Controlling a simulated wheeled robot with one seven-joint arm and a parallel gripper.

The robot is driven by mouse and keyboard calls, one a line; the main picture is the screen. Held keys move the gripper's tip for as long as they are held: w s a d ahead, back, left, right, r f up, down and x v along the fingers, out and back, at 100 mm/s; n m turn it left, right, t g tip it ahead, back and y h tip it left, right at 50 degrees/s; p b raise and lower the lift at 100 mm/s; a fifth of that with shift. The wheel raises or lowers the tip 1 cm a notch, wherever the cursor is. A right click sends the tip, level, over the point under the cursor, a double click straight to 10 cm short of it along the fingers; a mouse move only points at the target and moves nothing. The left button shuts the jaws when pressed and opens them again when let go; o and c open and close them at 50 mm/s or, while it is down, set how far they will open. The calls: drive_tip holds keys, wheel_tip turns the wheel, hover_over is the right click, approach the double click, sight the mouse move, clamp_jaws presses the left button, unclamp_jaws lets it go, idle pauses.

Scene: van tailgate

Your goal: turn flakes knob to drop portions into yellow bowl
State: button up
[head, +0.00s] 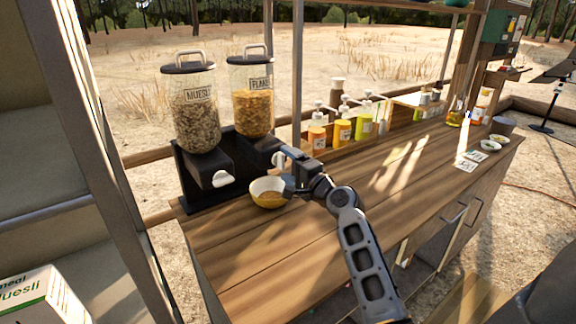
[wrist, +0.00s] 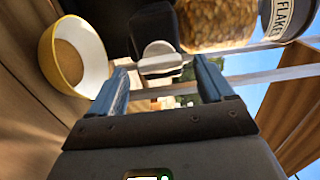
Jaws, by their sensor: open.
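The flakes dispenser (head: 252,108) is a clear container of golden flakes on a black base, and it also shows in the wrist view (wrist: 215,22). Its white knob (wrist: 160,58) is on the front of the base, partly hidden by my gripper in the head view (head: 278,160). The yellow bowl (head: 268,203) stands on the counter below the flakes outlet. In the wrist view the bowl (wrist: 62,60) has a white inside with a tan layer at the bottom. My gripper (wrist: 163,80) is open, with its fingers spread either side of the knob's line, close in front of it.
A muesli dispenser (head: 196,118) with its own white knob (head: 222,179) stands to the left. Pump bottles and colored jars (head: 341,132) line the back of the wooden counter (head: 330,225). The counter's middle is clear.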

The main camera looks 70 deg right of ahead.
drive_tip(key=b+v, duration=0.1)
drive_tip(key=v, duration=0.6)
idle(0.4)
